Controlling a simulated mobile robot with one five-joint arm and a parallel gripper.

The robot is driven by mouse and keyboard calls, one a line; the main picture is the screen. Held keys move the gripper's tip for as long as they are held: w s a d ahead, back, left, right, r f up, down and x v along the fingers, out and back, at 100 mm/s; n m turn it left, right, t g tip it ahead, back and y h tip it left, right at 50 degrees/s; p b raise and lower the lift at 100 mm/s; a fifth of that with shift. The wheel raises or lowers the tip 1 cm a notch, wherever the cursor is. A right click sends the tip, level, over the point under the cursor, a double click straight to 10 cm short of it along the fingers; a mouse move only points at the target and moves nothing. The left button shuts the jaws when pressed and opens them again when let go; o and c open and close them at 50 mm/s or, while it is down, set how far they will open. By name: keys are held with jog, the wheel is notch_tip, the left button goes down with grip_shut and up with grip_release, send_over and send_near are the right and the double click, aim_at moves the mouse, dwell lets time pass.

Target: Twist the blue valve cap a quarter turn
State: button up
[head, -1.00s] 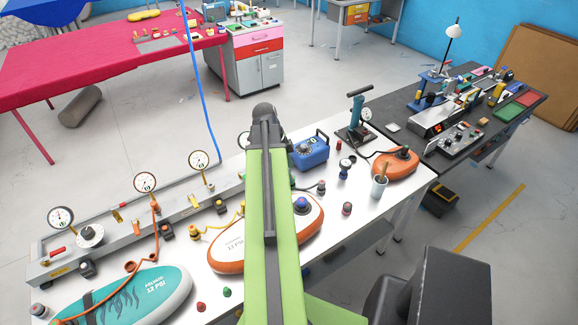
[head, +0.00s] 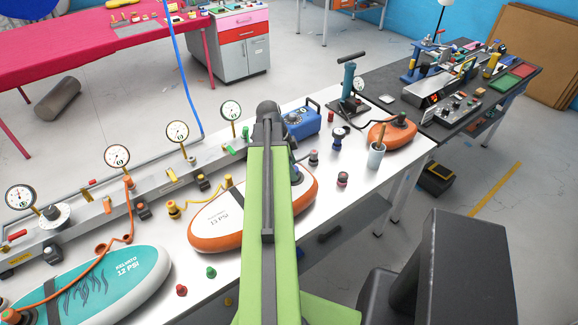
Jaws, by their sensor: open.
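The white board with an orange rim (head: 208,228), marked with a PSI figure, lies on the white workbench. My green arm crosses in front of its right part.
A teal board (head: 125,280) lies at the lower left, below a rail with several gauges (head: 117,156). Red (head: 181,290) and green (head: 211,272) caps lie loose in front. A blue box (head: 302,122), a hand pump (head: 349,90) and a cup (head: 376,155) stand behind and right.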

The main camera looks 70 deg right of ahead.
jog(key=shift+f, duration=0.1)
grip_shut()
jog(key=c, duration=0.7)
grip_release()
jog(key=shift+c, duration=0.2)
grip_shut()
jog(key=shift+d+m+y, duration=0.2)
jog(key=shift+m+y, duration=0.2)
jog(key=shift+m, duration=0.8)
jog(key=m, duration=0.2)
jog(key=shift+a+m+y, duration=0.15)
jog(key=shift+m+y, duration=0.15)
jog(key=m+y, duration=0.1)
jog(key=m, duration=0.2)
jog(key=shift+d, duration=0.2)
jog(key=shift+a+m, duration=0.1)
jog(key=shift+m, duration=0.9)
